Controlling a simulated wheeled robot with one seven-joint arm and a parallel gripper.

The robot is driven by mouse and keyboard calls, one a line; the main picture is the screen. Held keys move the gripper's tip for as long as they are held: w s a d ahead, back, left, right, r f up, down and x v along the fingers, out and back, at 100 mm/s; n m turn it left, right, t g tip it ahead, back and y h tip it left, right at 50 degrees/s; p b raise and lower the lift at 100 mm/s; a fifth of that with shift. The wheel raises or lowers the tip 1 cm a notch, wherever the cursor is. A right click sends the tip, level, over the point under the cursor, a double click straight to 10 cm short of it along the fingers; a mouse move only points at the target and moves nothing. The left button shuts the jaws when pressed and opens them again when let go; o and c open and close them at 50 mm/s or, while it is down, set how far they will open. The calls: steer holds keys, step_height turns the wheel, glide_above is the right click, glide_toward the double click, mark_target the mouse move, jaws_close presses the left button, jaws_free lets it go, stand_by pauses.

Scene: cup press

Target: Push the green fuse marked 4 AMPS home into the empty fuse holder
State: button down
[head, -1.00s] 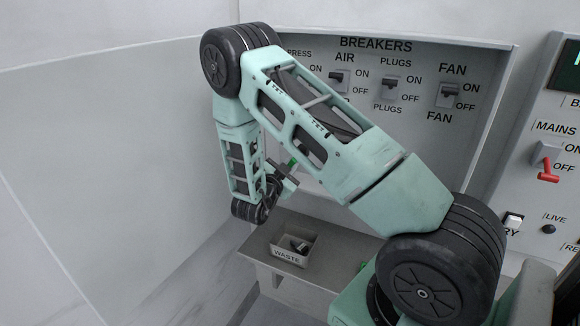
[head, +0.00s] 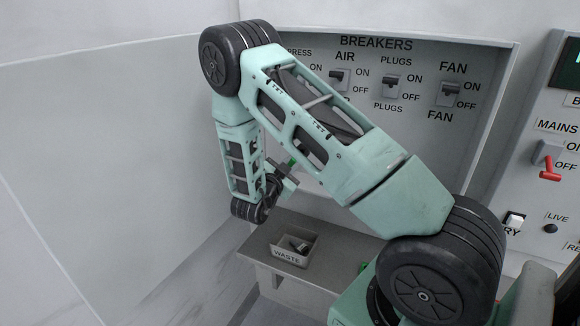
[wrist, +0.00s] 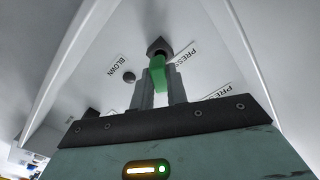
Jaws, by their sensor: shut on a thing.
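The green fuse (wrist: 157,76) shows in the wrist view between the two fingers of my gripper (wrist: 158,88), which is shut on it. Its far end meets a dark block, the fuse holder (wrist: 158,47), on the pale panel. I cannot tell how deep the fuse sits in the holder. The 4 AMPS marking cannot be read. In the head view a small piece of green (head: 292,162) shows by my gripper, and my arm hides most of the fuse and the holder.
A dark round BLOWN lamp (wrist: 129,77) is left of the holder, with PRESS labels to the right. A WASTE tray (head: 287,257) with a dark item stands on a grey shelf (head: 262,262) below my gripper. Breaker switches (head: 391,88) line the panel behind my arm.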

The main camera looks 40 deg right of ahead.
mark_target(296, 159)
steer(key=shift+b+x, duration=0.6)
steer(key=shift+x, duration=1.45)
steer(key=c, duration=1.3)
jaws_free()
steer(key=shift+a, duration=0.1)
steer(key=shift+b+v, duration=2.35)
steer(key=shift+v, duration=6.3)
